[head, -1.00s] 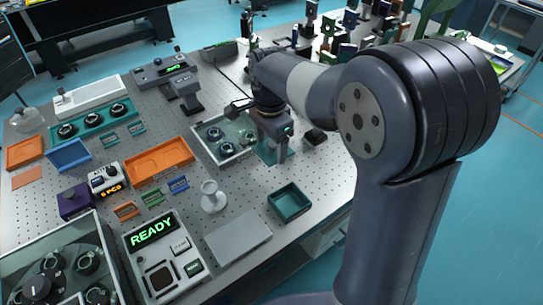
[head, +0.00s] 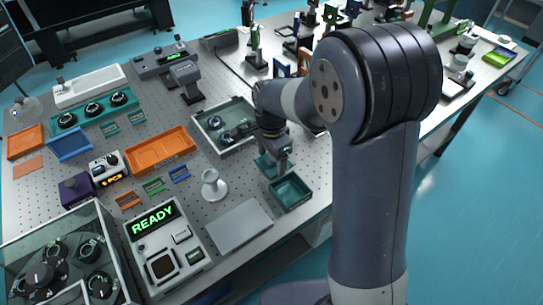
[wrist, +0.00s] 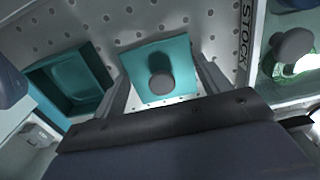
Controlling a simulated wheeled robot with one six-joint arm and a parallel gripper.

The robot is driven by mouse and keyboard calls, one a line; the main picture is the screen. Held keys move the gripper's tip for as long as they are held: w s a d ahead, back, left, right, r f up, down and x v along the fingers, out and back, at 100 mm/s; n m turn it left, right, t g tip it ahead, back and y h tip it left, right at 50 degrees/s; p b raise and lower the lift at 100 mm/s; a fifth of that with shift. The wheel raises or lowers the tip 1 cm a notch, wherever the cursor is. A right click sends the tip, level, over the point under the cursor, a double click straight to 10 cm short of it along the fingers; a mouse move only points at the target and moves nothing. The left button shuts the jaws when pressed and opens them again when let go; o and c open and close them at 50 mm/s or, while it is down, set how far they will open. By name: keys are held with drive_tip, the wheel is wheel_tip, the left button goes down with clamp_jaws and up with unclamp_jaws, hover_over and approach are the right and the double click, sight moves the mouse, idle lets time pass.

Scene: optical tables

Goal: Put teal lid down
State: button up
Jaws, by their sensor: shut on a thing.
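The teal lid (wrist: 178,52) is a square plate with a round grey knob (wrist: 161,83), between the two fingers of my gripper (wrist: 165,88) in the wrist view. My gripper (head: 278,152) is shut on it. In the head view the teal lid (head: 264,164) shows partly under the gripper, close to the tabletop; I cannot tell if it touches. An open teal box (head: 291,193) stands just in front of it. The box also shows in the wrist view (wrist: 68,80), left of the lid, apart from it and uncovered.
A clear-walled tray (head: 205,137) with round parts stands left of the gripper; its "STOCK" edge (wrist: 244,40) is at right in the wrist view. A white stand (head: 213,186) and a grey plate (head: 239,226) lie nearer the front. Perforated tabletop is bare around the lid.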

sight(271, 159)
drive_tip(key=shift+f, duration=0.2)
drive_tip(key=o, duration=1)
drive_tip(key=shift+r, duration=0.1)
wheel_tip(271, 159, up, 12)
drive_tip(key=shift+r, duration=0.15)
wheel_tip(271, 159, down, 12)
drive_tip(key=shift+r, duration=1.8)
